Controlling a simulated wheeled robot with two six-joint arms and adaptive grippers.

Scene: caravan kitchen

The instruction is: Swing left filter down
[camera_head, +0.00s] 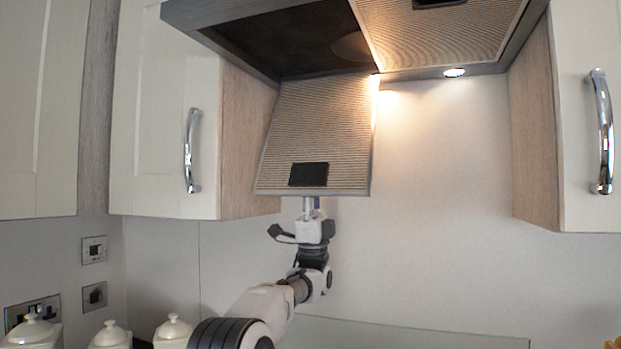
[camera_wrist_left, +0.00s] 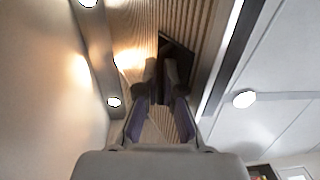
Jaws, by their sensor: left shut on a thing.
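The left filter (camera_head: 330,130), a ribbed metal panel with a dark rectangular latch (camera_head: 308,174) near its lower edge, hangs steeply down from the cooker hood. The opening above it shows dark. My left gripper (camera_head: 311,202) comes up from below and is shut at the filter's lower edge, just under the latch. The fingertips are partly hidden by the panel in the head view. In the left wrist view, the fingers of my left gripper (camera_wrist_left: 160,85) are close together against the ribbed panel and the dark latch. My right gripper is not in view.
The right filter (camera_head: 440,30) lies flat in the hood, with a lit lamp (camera_head: 455,72) beside it. Wall cupboards with chrome handles (camera_head: 193,150) flank the hood. White lidded jars (camera_head: 173,330) stand at lower left. The wall right of my left arm is clear.

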